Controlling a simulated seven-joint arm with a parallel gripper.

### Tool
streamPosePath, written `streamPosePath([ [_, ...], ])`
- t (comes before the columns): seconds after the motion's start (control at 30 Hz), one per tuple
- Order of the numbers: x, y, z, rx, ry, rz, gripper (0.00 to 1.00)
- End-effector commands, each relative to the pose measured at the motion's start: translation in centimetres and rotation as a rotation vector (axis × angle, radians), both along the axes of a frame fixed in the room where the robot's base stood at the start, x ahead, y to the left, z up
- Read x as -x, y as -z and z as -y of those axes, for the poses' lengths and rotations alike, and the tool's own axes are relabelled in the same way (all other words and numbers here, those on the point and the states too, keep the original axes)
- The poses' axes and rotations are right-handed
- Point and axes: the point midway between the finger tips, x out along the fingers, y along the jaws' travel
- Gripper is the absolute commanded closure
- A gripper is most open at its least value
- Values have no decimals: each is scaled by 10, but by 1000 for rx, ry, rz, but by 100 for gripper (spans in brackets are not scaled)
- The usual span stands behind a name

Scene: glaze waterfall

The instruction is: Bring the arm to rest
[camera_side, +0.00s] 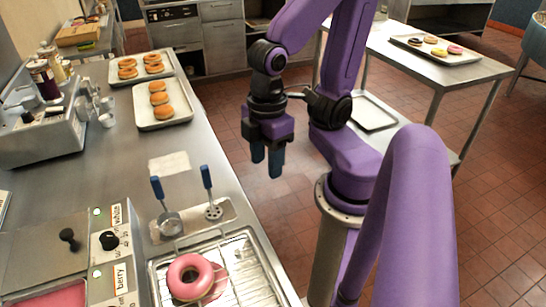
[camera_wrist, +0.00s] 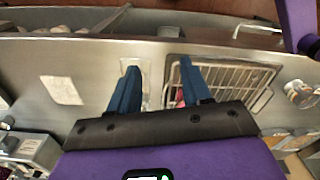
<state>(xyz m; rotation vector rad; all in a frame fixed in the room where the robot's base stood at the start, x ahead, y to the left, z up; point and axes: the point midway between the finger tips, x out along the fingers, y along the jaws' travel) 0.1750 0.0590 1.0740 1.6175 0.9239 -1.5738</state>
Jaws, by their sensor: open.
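My purple arm stands at the right of the steel counter in the side view. My gripper (camera_side: 266,162) hangs with its blue fingers pointing down, beyond the counter's right edge and above the tiled floor. In the wrist view my gripper (camera_wrist: 158,88) has its two blue fingers apart with nothing between them. It touches nothing that I can see.
A pink-glazed donut (camera_side: 187,279) lies on a wire rack (camera_side: 243,262) on the counter (camera_side: 205,150). Two blue-handled tools (camera_side: 208,180) stand behind it. Trays of plain donuts (camera_side: 160,120) lie farther back. A table (camera_side: 440,75) with glazed donuts stands at right.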

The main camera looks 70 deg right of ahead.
Motion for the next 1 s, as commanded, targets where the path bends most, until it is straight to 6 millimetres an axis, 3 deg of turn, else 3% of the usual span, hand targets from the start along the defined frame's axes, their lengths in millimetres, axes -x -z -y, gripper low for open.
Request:
streamPosePath([
  [0.2,12,3,6,-1,-63,2,52],
  [1.0,12,3,5,-1,-62,1,52],
])
